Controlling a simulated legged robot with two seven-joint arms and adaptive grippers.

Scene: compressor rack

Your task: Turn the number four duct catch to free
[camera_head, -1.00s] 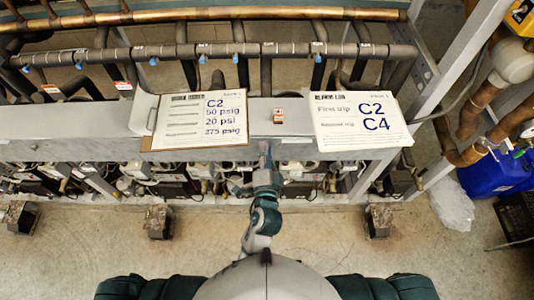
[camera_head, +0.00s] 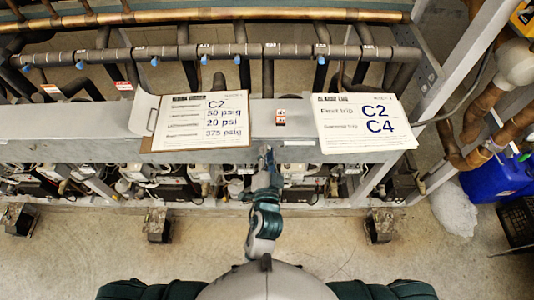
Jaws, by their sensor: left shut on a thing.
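My left gripper (camera_head: 266,154) reaches forward to the front face of the grey rack beam (camera_head: 262,132), just below a small red and white label (camera_head: 280,117). It is shut on a small part there, at the place of a duct catch. The part is mostly hidden by the fingers and too small to read its number or which way it is turned. My right gripper is not in view.
A clipboard (camera_head: 200,142) and a white alarm log sheet (camera_head: 350,144) lie on the beam on either side of my gripper. Pipes (camera_head: 150,54) run behind. Compressor parts fill the space below the beam. The floor (camera_head: 110,250) in front is clear.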

